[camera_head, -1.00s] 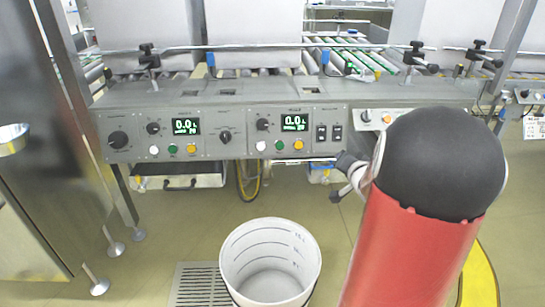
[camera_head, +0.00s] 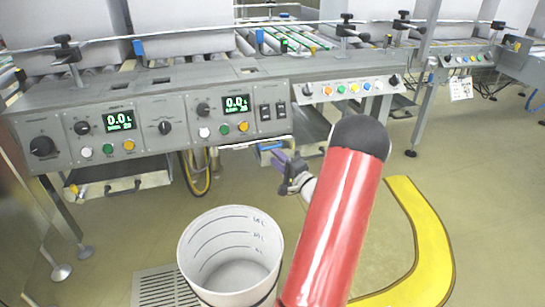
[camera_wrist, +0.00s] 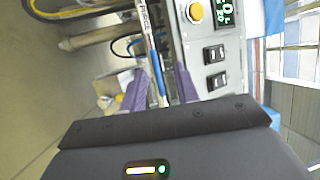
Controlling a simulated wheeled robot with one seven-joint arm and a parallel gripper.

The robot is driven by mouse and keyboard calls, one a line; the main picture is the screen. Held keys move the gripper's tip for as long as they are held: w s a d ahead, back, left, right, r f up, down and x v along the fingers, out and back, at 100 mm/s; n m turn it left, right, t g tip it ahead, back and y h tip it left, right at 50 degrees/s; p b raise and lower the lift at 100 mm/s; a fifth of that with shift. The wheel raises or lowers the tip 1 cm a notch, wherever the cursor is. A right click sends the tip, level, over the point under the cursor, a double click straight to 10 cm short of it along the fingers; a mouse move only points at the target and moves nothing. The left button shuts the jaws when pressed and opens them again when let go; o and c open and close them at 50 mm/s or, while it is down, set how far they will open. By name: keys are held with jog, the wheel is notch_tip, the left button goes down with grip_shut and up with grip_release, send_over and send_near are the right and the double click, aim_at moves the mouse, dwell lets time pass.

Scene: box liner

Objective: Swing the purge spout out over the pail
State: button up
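The white pail (camera_head: 192,266) stands open on the floor in front of the console, with level marks inside. The purge spout (camera_wrist: 148,30) is a thin pale tube marked PURGE with a blue sleeve, seen along the console's side in the wrist view. In the head view its blue part (camera_head: 268,146) shows under the console, above and behind the pail. My gripper (camera_wrist: 160,72) has its purple fingers apart, one on each side of the blue sleeve; I cannot tell whether they touch it. My gripper also shows in the head view (camera_head: 280,157), just below the blue part.
The grey console (camera_head: 150,115) with displays, knobs and buttons spans the space above. A drawer-like tray (camera_head: 118,184) and a yellow hose (camera_head: 197,180) hang below it. A floor grate (camera_head: 160,287) lies left of the pail. A yellow floor band (camera_head: 425,240) curves at right.

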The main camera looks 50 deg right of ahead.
jog(key=shift+w+r, duration=0.2)
jog(key=shift+w, duration=0.65)
grip_shut()
jog(key=shift+a, duration=0.1)
dwell(0.7)
grip_release()
